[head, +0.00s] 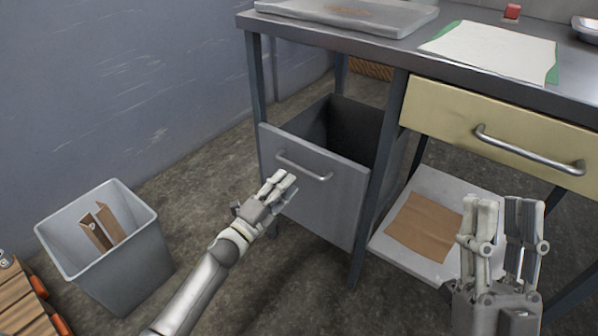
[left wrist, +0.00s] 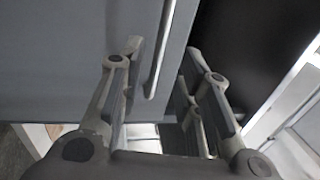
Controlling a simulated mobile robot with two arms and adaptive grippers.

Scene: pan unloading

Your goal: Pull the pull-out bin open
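The pull-out bin (head: 340,207) stands under the left part of the metal table, its grey front about level with the table's front legs. Its top is uncovered and shows a dark inside. A bar handle (head: 304,166) crosses the front; the handle also shows in the left wrist view (left wrist: 160,50). My left gripper (head: 281,181) is just in front of the bin front, below and left of the handle's middle. In the left wrist view its fingers (left wrist: 165,75) are apart, with the handle showing between them; contact cannot be told. My right gripper (head: 503,205) is open and empty at the right.
A grey waste bin (head: 140,262) with brown cardboard stands on the floor at left. A yellow drawer (head: 450,118) with a bar handle is right of the bin. A low shelf (head: 455,185) holds a brown sheet (head: 424,226). Floor in front of the bin is clear apart from my arm.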

